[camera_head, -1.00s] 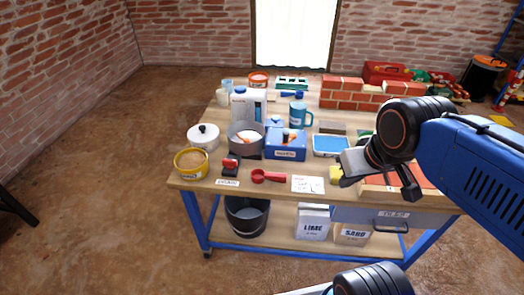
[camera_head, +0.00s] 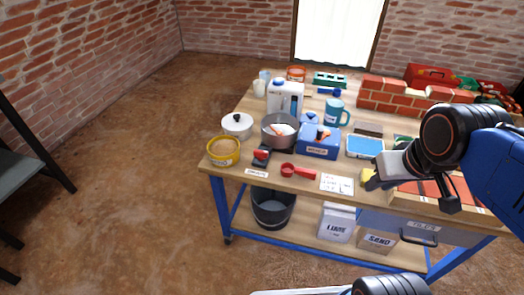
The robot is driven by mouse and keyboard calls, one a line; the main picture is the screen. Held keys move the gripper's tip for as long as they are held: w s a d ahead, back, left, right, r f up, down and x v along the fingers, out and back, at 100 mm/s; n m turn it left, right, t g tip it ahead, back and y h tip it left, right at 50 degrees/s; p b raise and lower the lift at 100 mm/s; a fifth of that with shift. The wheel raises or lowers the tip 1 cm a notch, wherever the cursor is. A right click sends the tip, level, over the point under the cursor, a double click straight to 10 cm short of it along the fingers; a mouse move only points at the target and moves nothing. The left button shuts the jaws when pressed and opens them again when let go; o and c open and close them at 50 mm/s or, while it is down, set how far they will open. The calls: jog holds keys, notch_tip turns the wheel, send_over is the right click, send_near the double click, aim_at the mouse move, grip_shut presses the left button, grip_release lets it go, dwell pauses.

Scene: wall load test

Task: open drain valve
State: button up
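A small black and red fitting (camera_head: 261,155), which looks like the drain valve, sits near the workbench's front left edge. A small white label (camera_head: 257,173), too small to read surely, is in front of it. The red part is on its upper side; whether it is open or shut I cannot tell. My gripper (camera_head: 412,192) is over the bench's right part, well to the right of the fitting and apart from it. Its two fingers look spread, with nothing seen held between them.
Open floor (camera_head: 130,190) lies left; a grey shelf (camera_head: 25,172) stands far left.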

jog(key=o, duration=0.7)
jog(key=shift+m+g, duration=0.3)
jog(key=shift+g, duration=0.2)
jog(key=w+a+r, duration=0.1)
jog(key=w, duration=0.1)
jog(key=w+a+r, duration=0.2)
jog(key=w+r, duration=0.1)
jog(key=shift+w+a, duration=0.1)
jog(key=shift+w, duration=0.2)
jog(key=shift+o, duration=0.2)
notch_tip(320, 180, up, 3)
jog(key=m+g, duration=0.3)
jog(key=g, duration=0.1)
send_over(261, 151)
notch_tip(261, 151, down, 17)
jog(key=shift+r, duration=0.15)
jog(key=shift+c, duration=0.6)
jog(key=c, duration=0.9)
